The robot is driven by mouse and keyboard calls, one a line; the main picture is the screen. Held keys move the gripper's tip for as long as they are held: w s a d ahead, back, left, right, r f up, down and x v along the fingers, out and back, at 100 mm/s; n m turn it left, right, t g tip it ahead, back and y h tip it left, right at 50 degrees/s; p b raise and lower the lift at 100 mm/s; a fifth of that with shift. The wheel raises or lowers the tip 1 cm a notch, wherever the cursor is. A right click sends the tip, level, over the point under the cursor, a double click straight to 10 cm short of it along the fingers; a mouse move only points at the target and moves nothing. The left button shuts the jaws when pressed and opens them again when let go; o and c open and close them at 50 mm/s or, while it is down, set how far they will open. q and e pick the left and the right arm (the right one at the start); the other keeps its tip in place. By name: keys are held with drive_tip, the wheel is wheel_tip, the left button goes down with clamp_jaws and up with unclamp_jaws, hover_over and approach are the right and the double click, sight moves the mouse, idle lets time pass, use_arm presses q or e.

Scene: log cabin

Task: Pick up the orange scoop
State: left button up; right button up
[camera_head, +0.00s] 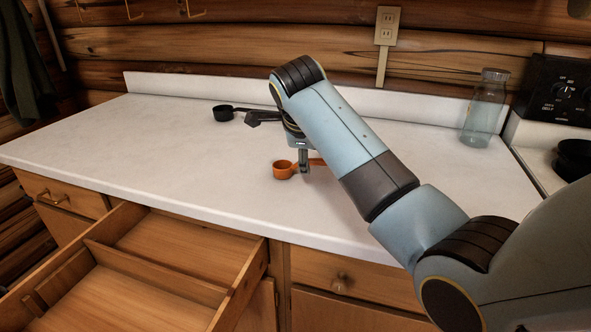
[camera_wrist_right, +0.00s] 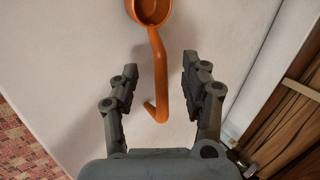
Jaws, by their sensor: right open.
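The orange scoop (camera_head: 283,170) lies on the white countertop (camera_head: 190,150), its cup to the left and its handle running right, partly hidden behind my right arm. In the right wrist view, the scoop's handle (camera_wrist_right: 158,85) runs down between the fingers of my right gripper (camera_wrist_right: 160,65), its hooked end towards the palm and the cup at the top edge. The right gripper is open, with gaps on both sides of the handle. In the head view, a fingertip of the right gripper (camera_head: 304,163) shows just right of the cup. My left gripper is not in view.
A black scoop (camera_head: 224,113) lies further back, with a dark shape to its right that I cannot make out. A glass bottle (camera_head: 486,108) stands at the right, near the stove (camera_head: 553,90). An open wooden drawer (camera_head: 255,275) juts out in front. The counter's left is clear.

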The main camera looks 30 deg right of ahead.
drive_tip(key=x, duration=0.3)
drive_tip(key=shift+w+d+f, duration=0.15)
drive_tip(key=shift+d+f, duration=0.05)
drive_tip(key=shift+f, duration=0.15)
drive_tip(key=shift+c, duration=0.3)
clamp_jaws()
